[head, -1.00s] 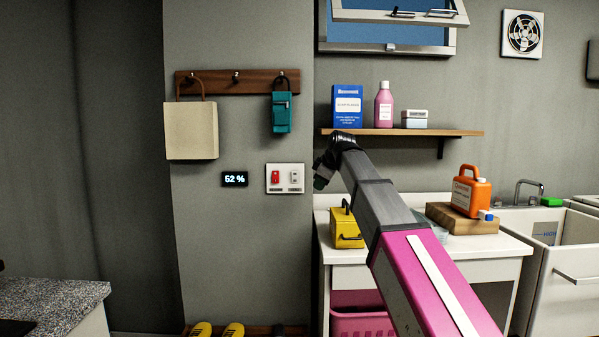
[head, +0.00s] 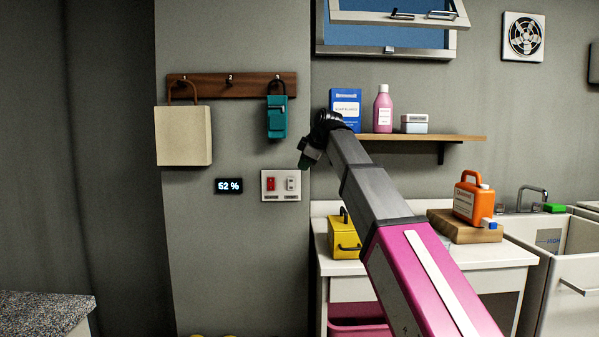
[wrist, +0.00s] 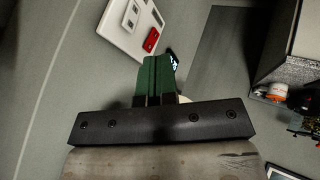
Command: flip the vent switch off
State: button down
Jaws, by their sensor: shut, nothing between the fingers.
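A white switch plate (head: 281,186) is on the grey wall, with a red switch (head: 271,184) on its left and a white switch (head: 292,184) on its right. The labels under them are too small to read. In the wrist view the plate (wrist: 118,22) is beyond the fingertips, with the red switch (wrist: 151,40) nearest them and the white switch (wrist: 131,14) farther up. My gripper (head: 304,163) is just above and right of the plate in the head view. Its green fingers (wrist: 157,60) are together and empty, apart from the switches.
A display reading 52 % (head: 228,186) is left of the plate. A teal pouch (head: 277,117) and a cream bag (head: 183,136) hang from a wooden hook rail (head: 232,85) above. A yellow box (head: 343,238) stands on the counter, and a shelf (head: 425,136) is at right.

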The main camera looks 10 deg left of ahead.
aim_at(290, 179)
jog(key=x, duration=0.3)
jog(key=w+x, duration=0.1)
jog(key=x, duration=0.2)
jog(key=w+r+x, duration=0.1)
jog(key=x, duration=0.3)
jog(key=shift+a, duration=0.1)
jog(key=shift+w+a, duration=0.15)
jog(key=shift+w, duration=0.55)
jog(key=shift+w+a+r, duration=0.1)
jog(key=shift+w+r, duration=0.1)
jog(key=shift+w, duration=0.15)
jog(key=shift+r, duration=0.15)
jog(key=shift+r, duration=0.6)
